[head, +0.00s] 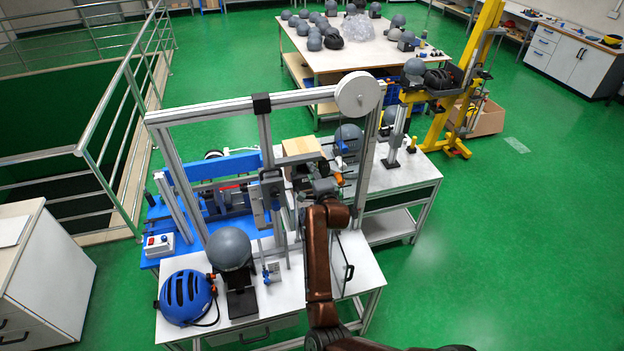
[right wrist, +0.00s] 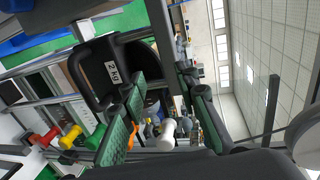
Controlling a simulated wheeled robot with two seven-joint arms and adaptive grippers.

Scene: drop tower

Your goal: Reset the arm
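A metal frame (head: 215,110) stands on the near bench, with a white disc (head: 358,93) at its top right. A grey upright arm (head: 265,135) hangs from a black clamp (head: 262,103) on the top bar, with a block (head: 262,203) low on it. My right gripper (head: 322,188) is just right of this arm, at the end of my brown arm. In the right wrist view its green-padded fingers (right wrist: 160,112) are apart with nothing held between them. My left gripper is out of view.
A blue helmet (head: 187,297) and a grey headform (head: 229,248) sit at the bench's front left. A red-button box (head: 158,245) is behind them. A yellow stand (head: 462,95) and a table of headforms (head: 330,62) are farther back. Green floor (head: 520,220) at right is clear.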

